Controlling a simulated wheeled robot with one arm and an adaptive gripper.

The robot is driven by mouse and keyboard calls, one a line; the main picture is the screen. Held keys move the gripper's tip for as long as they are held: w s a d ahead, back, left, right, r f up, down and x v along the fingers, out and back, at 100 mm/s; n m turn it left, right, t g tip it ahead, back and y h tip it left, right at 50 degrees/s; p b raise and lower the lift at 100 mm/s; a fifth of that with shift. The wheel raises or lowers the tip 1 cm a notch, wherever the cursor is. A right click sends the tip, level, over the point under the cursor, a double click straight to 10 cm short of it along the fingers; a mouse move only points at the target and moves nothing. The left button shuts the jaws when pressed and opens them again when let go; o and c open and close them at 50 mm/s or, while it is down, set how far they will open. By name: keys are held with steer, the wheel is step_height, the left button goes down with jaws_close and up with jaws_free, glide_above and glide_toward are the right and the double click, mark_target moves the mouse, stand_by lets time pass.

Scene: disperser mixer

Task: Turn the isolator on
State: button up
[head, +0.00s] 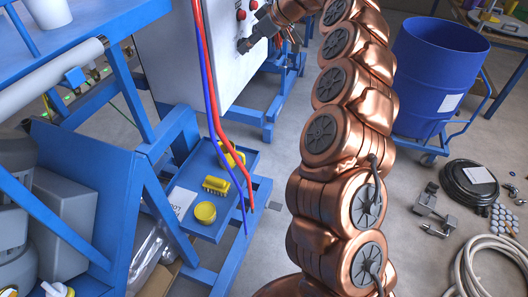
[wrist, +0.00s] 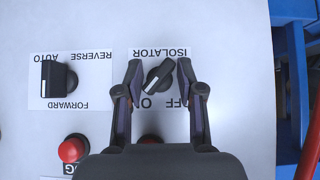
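The isolator switch (wrist: 157,77) is a black rotary knob on a pale panel. Its label reads upside down in the wrist view, with OFF to the right and ON to the left below it. The knob sits diagonally, its white mark at the lower-left end, toward the ON side. My gripper (wrist: 160,78) is open, one finger on each side of the knob. Small gaps seem to show, though contact is unclear. In the head view my gripper (head: 246,44) is at the white cabinet (head: 175,55), and the knob there is hidden.
A black selector (wrist: 57,77) marked AUTO, REVERSE and FORWARD is left of the isolator. Red and blue hoses (head: 205,70) hang before the cabinet. A blue drum (head: 437,75) stands right.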

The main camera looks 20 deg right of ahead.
steer(key=shift+s+a+n+t+h+b, duration=0.1)
steer(key=shift+s+n+t+h+b, duration=0.05)
steer(key=shift+n+t+h+b, duration=0.9)
steer(key=shift+s+n+t+h+p, duration=0.1)
steer(key=shift+n+t+h+p, duration=0.55)
steer(key=shift+t, duration=0.9)
steer(key=b+v, duration=0.3)
steer(key=v, duration=0.5)
steer(key=s+a+f+m+g, duration=0.2)
steer(key=s+f, duration=0.2)
steer(key=s, duration=0.4)
steer(key=s+a+f+m+g+h, duration=0.1)
steer(key=s+a+f+m+g, duration=0.1)
steer(key=s+f, duration=0.3)
steer(key=s+a+f+m+g+b, duration=0.1)
steer(key=s+f, duration=0.4)
steer(key=s, duration=0.7)
steer(key=shift+a+f+m+g, duration=0.15)
steer(key=shift+a+m+g, duration=0.35)
steer(key=shift+a+g, duration=0.45)
steer(key=shift+s, duration=0.15)
